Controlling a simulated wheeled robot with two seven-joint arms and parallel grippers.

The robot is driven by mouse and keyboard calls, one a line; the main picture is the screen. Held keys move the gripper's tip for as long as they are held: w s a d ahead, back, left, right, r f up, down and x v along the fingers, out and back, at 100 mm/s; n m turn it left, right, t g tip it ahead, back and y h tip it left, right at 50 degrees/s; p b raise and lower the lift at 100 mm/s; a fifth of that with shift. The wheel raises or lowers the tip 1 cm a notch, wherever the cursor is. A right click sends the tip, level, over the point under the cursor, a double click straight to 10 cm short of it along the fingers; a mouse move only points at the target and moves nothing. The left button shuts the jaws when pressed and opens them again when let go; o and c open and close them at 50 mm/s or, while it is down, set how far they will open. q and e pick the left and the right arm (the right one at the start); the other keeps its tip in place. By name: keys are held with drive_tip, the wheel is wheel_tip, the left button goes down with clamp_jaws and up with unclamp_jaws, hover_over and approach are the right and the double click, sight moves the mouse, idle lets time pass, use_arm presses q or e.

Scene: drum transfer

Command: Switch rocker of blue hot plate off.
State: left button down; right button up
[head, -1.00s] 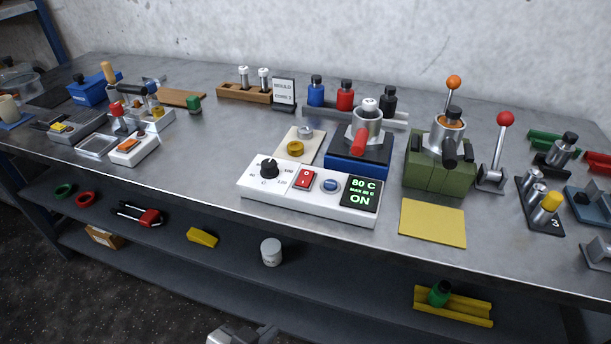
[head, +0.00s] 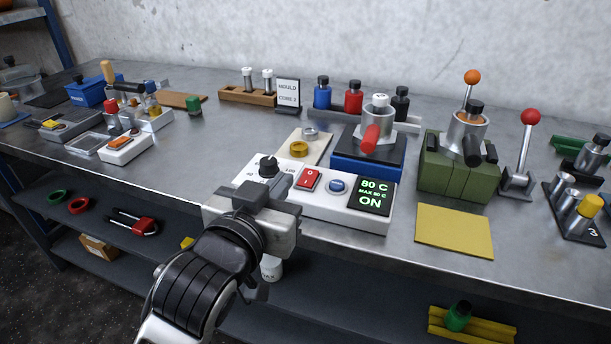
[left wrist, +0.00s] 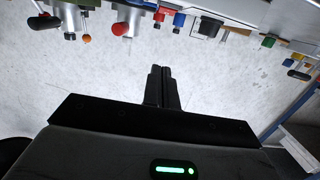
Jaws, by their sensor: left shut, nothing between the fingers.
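The blue hot plate (head: 366,168) stands on the bench with a metal pot (head: 377,115) with a red handle on top. Its white control box (head: 345,215) in front carries a black knob (head: 269,166), a red rocker (head: 309,180), a blue button (head: 338,186) and a display (head: 373,195) reading 80 C, MAX 80 C, ON. My left gripper (head: 284,184) is shut and empty, its tips just left of the rocker in the head view; contact cannot be told. It covers the box's left part. The left wrist view shows its closed fingers (left wrist: 162,86). My right gripper is not in view.
A green block (head: 455,168) with another pot stands to the right, beside a red-knobbed lever (head: 530,118). A yellow mat (head: 454,231) lies in front of it. A beige pad (head: 306,146) lies behind the control box. A second white switch box (head: 121,148) stands farther left.

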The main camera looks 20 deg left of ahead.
use_arm(q)
hover_over(305, 183)
drive_tip(key=shift+s+a+f, duration=0.1)
drive_tip(key=shift+s+f, duration=0.3)
drive_tip(key=shift+f, duration=0.1)
drive_tip(key=f, duration=0.2)
drive_tip(key=shift+w+f, duration=0.3)
drive_tip(key=shift+f, duration=0.05)
drive_tip(key=shift+w+f, duration=0.1)
drive_tip(key=shift+f, duration=0.6)
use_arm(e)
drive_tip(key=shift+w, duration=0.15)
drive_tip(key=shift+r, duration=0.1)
